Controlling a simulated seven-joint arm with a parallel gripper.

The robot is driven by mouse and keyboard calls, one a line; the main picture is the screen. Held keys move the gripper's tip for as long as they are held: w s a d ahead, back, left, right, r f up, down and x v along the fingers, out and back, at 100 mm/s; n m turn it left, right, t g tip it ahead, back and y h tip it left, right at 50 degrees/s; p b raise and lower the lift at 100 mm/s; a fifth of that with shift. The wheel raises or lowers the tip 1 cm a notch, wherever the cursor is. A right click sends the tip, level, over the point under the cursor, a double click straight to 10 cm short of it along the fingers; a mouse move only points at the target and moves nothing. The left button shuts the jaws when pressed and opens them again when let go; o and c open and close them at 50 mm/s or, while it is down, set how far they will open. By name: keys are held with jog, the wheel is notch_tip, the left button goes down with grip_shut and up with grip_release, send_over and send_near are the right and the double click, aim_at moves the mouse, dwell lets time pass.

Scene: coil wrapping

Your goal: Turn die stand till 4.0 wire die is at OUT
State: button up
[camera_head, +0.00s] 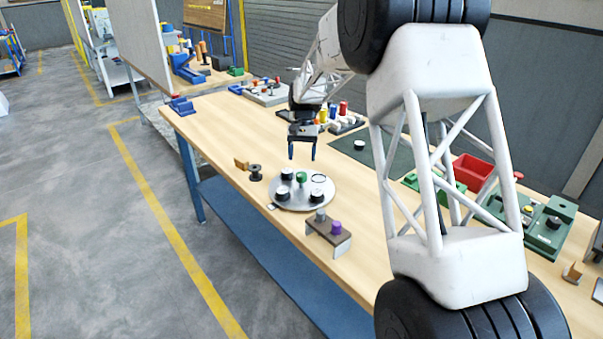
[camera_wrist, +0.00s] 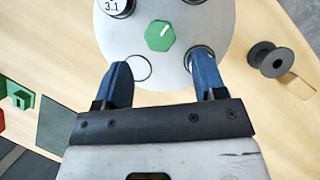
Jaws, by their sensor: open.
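The die stand is a round light-grey plate (camera_head: 302,201) on the wooden table in the head view. It carries a green knob (camera_head: 301,178) at its centre and black dies around it, including one at the front right (camera_head: 317,195). An empty ring outline (camera_head: 319,178) marks one spot. My gripper (camera_head: 302,157) is open and empty, above and behind the plate. In the wrist view the green knob (camera_wrist: 160,35) has a white pointer line and lies beyond my blue fingertips (camera_wrist: 161,62). One die (camera_wrist: 112,8) reads 3.1; another is partly behind the right finger. No 4.0 or OUT label is readable.
A black spool (camera_head: 255,173) stands left of the plate. A dark green mat (camera_head: 375,152), a red bin (camera_head: 472,172) and green fixtures lie to the right.

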aim_at(301, 174)
jog(key=shift+x, duration=3.1)
grip_shut()
